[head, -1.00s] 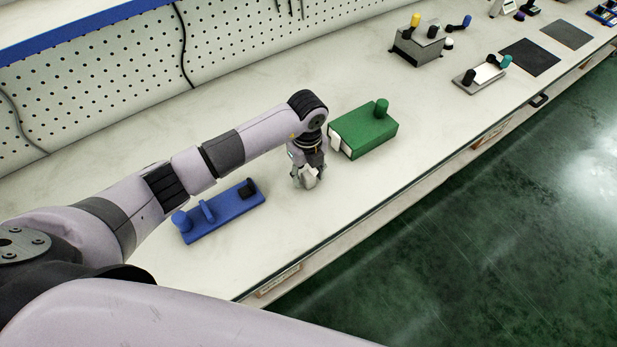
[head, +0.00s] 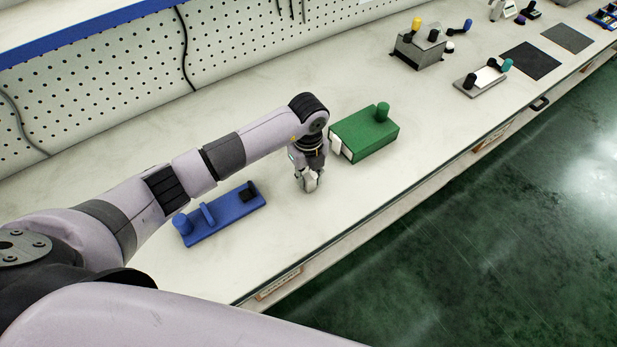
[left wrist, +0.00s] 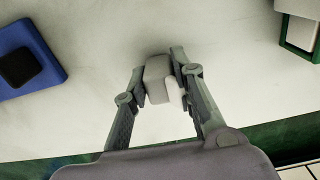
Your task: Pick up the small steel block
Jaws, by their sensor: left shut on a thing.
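The small steel block (left wrist: 158,72) is a light grey block between the fingers of my left gripper (left wrist: 160,75) in the left wrist view. The gripper is shut on it. In the head view my left gripper (head: 309,181) points down at the bench, and the block (head: 309,184) shows small and partly hidden between its fingers. I cannot tell whether the block touches the bench top. My right gripper is not in view.
A blue fixture (head: 222,216) with a black pad lies left of the gripper. A green box (head: 364,134) with a green knob stands close on the right. The white bench (head: 290,235) is clear in front. A pegboard (head: 110,85) stands behind.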

